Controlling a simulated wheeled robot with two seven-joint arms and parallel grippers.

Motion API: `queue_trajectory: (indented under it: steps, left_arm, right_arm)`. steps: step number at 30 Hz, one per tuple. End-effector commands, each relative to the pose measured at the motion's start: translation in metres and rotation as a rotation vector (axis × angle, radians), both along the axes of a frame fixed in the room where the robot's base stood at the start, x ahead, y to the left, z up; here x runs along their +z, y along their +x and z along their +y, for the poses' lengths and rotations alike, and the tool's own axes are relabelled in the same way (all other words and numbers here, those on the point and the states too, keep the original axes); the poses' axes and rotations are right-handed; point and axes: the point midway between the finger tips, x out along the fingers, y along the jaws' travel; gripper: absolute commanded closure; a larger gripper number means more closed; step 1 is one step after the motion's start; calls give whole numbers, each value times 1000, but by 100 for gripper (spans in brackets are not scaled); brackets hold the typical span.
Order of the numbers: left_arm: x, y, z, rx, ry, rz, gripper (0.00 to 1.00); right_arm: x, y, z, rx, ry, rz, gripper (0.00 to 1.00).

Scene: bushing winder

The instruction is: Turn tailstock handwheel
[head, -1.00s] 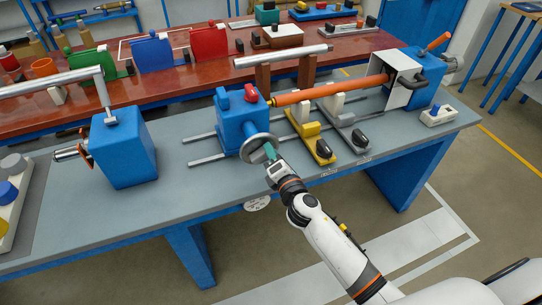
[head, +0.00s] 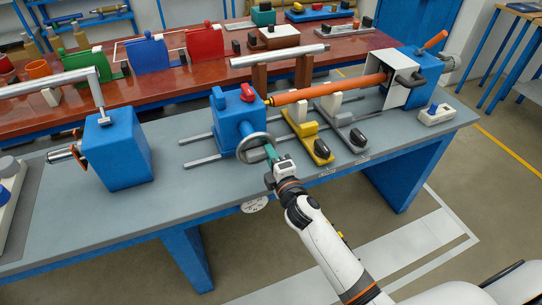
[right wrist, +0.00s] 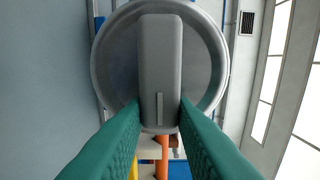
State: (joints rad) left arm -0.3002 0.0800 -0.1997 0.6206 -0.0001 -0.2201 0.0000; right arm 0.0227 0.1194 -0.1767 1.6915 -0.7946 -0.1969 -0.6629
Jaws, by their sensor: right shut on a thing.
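The tailstock is a blue block (head: 233,122) with a red knob on top, standing on rails on the grey bench. Its grey handwheel (head: 252,142) faces the front and also shows in the right wrist view as a round disc (right wrist: 112,58) with a thick grey bar (right wrist: 160,65) across it. My right gripper (head: 270,152) is at the right side of the wheel in the head view. In the right wrist view its green fingers (right wrist: 160,115) are shut on the lower end of the grey bar. My left gripper is not in view.
An orange cylinder (head: 330,89) runs from the tailstock to the blue headstock (head: 424,68) at the right. Yellow (head: 309,143) and grey supports stand just right of the wheel. Another blue block (head: 118,150) stands at the left, with bare bench between.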

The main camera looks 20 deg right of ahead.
Motion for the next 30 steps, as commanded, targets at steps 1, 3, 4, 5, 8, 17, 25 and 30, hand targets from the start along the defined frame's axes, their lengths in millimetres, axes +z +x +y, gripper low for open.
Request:
queue_trajectory:
  steps: [1, 3, 4, 5, 8, 17, 25, 30]
  left_arm:
    - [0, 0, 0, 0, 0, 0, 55]
    - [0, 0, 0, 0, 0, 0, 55]
    - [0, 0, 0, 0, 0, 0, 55]
    - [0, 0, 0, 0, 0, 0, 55]
    - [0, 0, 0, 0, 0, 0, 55]
    - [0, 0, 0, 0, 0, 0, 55]
    - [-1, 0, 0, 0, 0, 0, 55]
    - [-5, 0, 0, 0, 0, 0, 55]
  right_arm:
    - [-1, 0, 0, 0, 2, 3, 99]
    - [-1, 0, 0, 0, 2, 3, 99]
    - [-1, 0, 0, 0, 2, 3, 99]
    - [-1, 0, 0, 0, 2, 3, 99]
    - [-2, 0, 0, 0, 1, 3, 99]
    - [-1, 0, 0, 0, 0, 2, 55]
    - [-2, -7, 0, 0, -1, 2, 55]
    - [-3, -36, -1, 1, 0, 3, 55]
